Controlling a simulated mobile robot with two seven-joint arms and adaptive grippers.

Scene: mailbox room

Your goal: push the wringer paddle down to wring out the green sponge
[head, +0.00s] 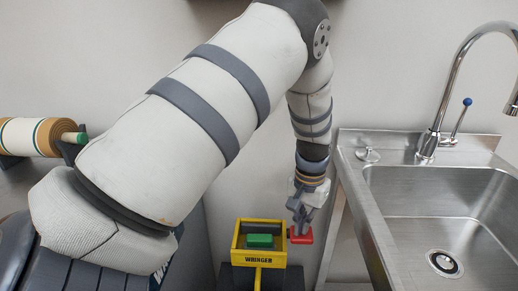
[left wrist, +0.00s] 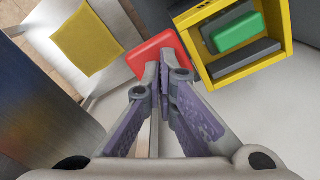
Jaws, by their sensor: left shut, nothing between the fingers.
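The yellow wringer (head: 258,258) stands low at the bottom middle of the head view, with its name on the front. The green sponge (head: 260,241) lies inside it; in the left wrist view the sponge (left wrist: 238,32) rests in the yellow frame, between dark grey parts. The red paddle (head: 301,237) sticks out at the wringer's right side and also shows in the left wrist view (left wrist: 158,52). My left gripper (head: 299,218) points down just over the red paddle, shut and empty. Its fingertips (left wrist: 162,78) overlap the paddle's edge; I cannot tell whether they touch. My right gripper is not in view.
A steel sink (head: 430,200) with a tall faucet (head: 438,125) stands to the right, its side edge close to my left gripper. A yellow cloth (left wrist: 88,40) lies on a pale surface in the left wrist view. A striped roll (head: 35,137) is at the far left.

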